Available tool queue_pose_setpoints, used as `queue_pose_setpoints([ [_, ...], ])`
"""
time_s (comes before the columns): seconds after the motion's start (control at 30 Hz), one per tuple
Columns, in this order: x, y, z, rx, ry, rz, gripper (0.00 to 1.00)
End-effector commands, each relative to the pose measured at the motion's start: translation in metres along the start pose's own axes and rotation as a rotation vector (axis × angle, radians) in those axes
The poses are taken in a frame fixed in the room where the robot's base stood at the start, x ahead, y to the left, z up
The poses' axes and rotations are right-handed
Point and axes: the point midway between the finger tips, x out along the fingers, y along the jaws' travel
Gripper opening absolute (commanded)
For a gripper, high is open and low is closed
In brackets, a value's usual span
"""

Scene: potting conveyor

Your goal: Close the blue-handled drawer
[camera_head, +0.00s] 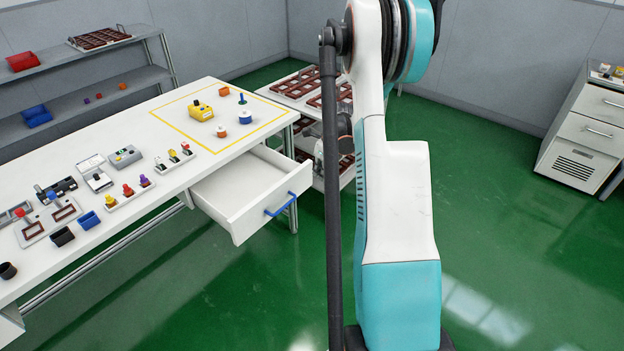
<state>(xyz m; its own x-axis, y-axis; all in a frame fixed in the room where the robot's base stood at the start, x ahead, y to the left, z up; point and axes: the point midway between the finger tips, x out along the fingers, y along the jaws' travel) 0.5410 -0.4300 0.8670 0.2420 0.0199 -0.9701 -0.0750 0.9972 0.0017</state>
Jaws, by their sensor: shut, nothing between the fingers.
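The blue-handled drawer (236,218) is a white drawer under the right part of the long white workbench (150,140). It stands open, pulled out toward the lower right, and its empty-looking inside shows. Its blue handle (288,204) is on the front panel and faces the open floor. My white and teal arm rises to the right of the drawer, apart from it in the picture. I cannot make out my gripper in this view.
A yellow block (200,111) and several small parts stand on the bench top. A cart with brown trays (300,84) stands behind the bench's right end. A grey shelf (90,90) is at the back left, a white cabinet (585,128) far right. Green floor before the drawer is clear.

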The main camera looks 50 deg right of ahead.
Motion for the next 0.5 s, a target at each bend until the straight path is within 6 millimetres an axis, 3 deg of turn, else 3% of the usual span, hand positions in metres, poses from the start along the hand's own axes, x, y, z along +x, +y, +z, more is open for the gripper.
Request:
queue_pose_setpoints([
  [0.17, 0.023, 0.000, 0.000, -0.001, 0.000, 0.000, 0.00],
  [0.5, 0.090, 0.001, 0.000, -0.004, 0.000, 0.000, 0.00],
])
